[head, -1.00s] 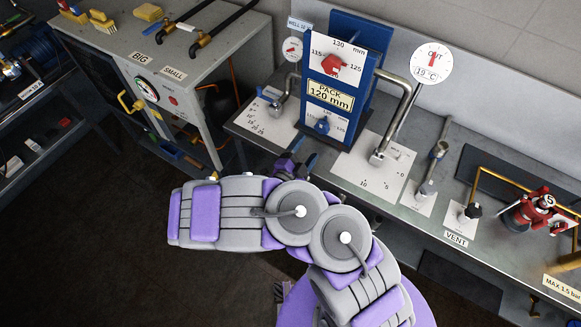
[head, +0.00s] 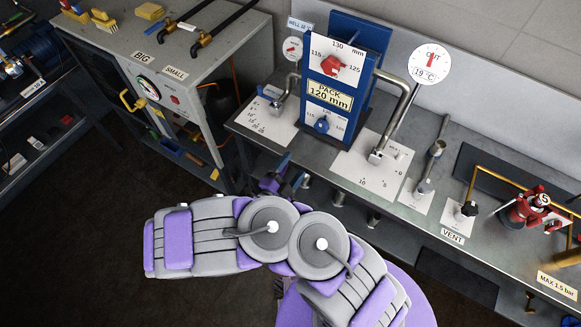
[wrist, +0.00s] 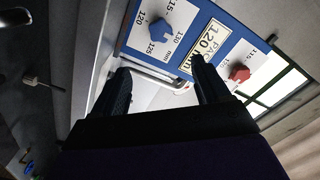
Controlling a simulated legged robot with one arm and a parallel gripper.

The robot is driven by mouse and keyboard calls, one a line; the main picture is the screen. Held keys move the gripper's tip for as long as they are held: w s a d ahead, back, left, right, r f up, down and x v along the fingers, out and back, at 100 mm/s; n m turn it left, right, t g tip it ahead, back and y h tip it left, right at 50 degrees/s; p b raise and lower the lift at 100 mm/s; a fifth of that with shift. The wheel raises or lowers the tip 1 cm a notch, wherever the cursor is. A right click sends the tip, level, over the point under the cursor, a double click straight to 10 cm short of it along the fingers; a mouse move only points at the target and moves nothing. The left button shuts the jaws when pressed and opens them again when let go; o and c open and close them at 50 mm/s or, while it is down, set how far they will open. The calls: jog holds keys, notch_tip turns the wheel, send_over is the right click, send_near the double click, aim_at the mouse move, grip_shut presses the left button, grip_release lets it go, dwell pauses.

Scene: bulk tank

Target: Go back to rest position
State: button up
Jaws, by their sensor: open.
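My gripper (head: 281,176) is in front of the bench's front edge, below and left of the blue press stand. In the wrist view its two dark fingers (wrist: 162,80) are apart with nothing between them. Beyond them is the blue panel with a blue knob, a "PACK 120 mm" label (wrist: 200,47) and a red knob, seen tilted. The arm is bent at the elbow, and its grey and purple links cover part of the floor.
The steel bench (head: 420,222) runs along the right with the blue stand (head: 343,65), lever handles, a dial (head: 430,64) and a red valve (head: 524,208). A grey cabinet (head: 165,65) stands at the upper left. The dark floor (head: 80,220) at the left is clear.

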jog(key=s+d+r+m+g+h, duration=0.2)
jog(key=d+r+m+g+h, duration=0.5)
jog(key=d+r+m, duration=0.75)
jog(key=s+d+r+m+g+y, duration=0.4)
jog(key=s+m+g, duration=0.45)
jog(key=m, duration=0.75)
jog(key=s+r+m+g+y, duration=0.35)
jog(key=s+m+y, duration=0.25)
jog(key=s+m, duration=0.55)
jog(key=s+a+r+m+t+y+b, duration=0.1)
jog(key=s+a+m+y, duration=0.4)
jog(key=m, duration=0.7)
jog(key=a+r+t+y, duration=0.1)
jog(key=a+y, duration=0.1)
jog(key=a, duration=0.1)
jog(key=shift+s+r+t+y, duration=0.3)
jog(key=shift+s+r, duration=0.05)
jog(key=shift+s, duration=0.05)
